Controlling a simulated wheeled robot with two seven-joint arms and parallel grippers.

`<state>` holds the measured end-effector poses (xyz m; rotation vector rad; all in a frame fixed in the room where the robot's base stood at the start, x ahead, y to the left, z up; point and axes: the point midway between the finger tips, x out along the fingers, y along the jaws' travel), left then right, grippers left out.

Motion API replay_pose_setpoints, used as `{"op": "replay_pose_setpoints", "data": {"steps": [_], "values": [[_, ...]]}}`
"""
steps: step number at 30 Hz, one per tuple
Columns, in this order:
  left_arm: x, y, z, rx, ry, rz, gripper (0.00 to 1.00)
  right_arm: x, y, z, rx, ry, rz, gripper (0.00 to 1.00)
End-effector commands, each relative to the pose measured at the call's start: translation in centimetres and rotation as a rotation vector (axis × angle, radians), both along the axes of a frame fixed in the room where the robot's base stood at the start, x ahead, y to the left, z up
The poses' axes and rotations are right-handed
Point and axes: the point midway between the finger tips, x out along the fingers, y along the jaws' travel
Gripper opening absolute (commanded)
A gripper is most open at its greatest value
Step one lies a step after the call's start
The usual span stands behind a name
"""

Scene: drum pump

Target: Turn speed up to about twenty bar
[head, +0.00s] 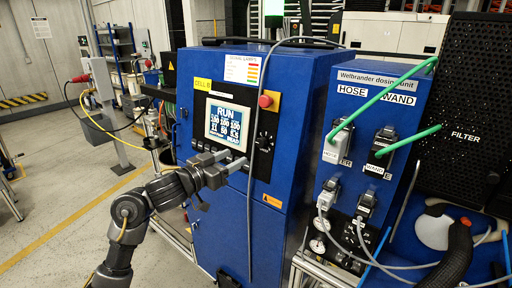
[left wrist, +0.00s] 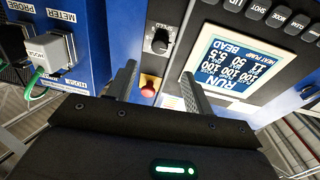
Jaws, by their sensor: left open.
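The blue cabinet (head: 225,75) carries a lit screen (head: 227,123) reading RUN with rows of numbers and BEAD. In the left wrist view the screen (left wrist: 240,62) is upside down, with a row of dark buttons (left wrist: 277,20) along its edge. A black knob (head: 265,142) sits right of the screen; it also shows in the left wrist view (left wrist: 160,40). My left gripper (head: 233,160) is open and empty, just in front of the panel below the screen, hiding part of the button row. In the left wrist view its fingers (left wrist: 158,72) stand apart, the knob beyond them. My right gripper is out of view.
A red stop button (head: 268,100) on a yellow plate sits above the knob. The dosing unit (head: 372,95) with plugs and green hoses stands right. Open floor (head: 60,200) lies left.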

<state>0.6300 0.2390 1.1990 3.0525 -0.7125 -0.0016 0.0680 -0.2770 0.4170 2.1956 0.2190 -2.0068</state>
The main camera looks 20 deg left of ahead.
Motion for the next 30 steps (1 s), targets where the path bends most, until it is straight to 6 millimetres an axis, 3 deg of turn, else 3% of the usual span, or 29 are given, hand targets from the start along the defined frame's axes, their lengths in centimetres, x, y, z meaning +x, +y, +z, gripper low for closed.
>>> {"op": "replay_pose_setpoints", "data": {"steps": [5, 18, 30], "values": [[1.6, -0.8, 0.1, -0.007, 0.001, -0.001, 0.52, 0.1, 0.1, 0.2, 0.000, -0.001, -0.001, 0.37], [8.4, -4.1, 0.1, -0.003, 0.003, 0.000, 0.52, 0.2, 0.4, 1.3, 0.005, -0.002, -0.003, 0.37], [9.6, -4.7, -0.1, 0.000, 0.001, 0.001, 0.52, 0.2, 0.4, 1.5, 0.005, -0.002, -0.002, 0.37]]}}
